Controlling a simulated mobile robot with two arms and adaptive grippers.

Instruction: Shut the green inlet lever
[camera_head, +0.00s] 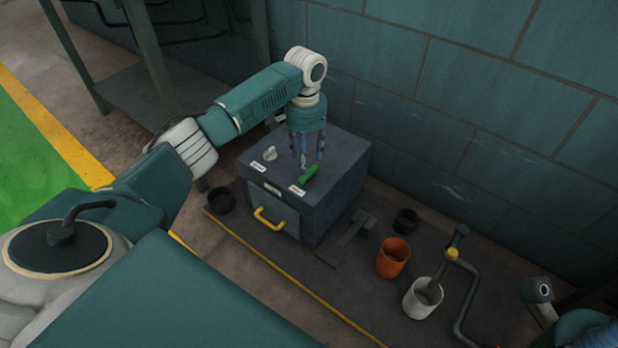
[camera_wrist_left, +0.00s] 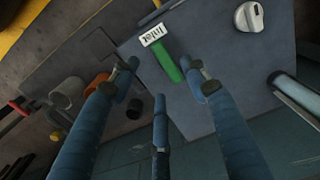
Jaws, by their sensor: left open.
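The green inlet lever (camera_head: 308,174) sits on top of a dark grey box (camera_head: 350,165), beside a white label. In the left wrist view the green lever (camera_wrist_left: 167,60) lies just beyond the fingers, with the label reading "Inlet" (camera_wrist_left: 153,35) at its end. My left gripper (camera_head: 306,160) points down over the box top, right by the lever. I cannot tell whether a finger touches the lever. Part of my right arm shows at the lower right of the head view; its gripper is not clearly seen.
A white knob (camera_head: 269,153) stands on the box beside another label. A yellow handle (camera_head: 270,218) is on the box front. An orange cup (camera_head: 393,257), a white cup (camera_head: 422,298), a black cup (camera_head: 405,221) and a bent crank bar (camera_head: 468,290) stand to the right. A wall is behind.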

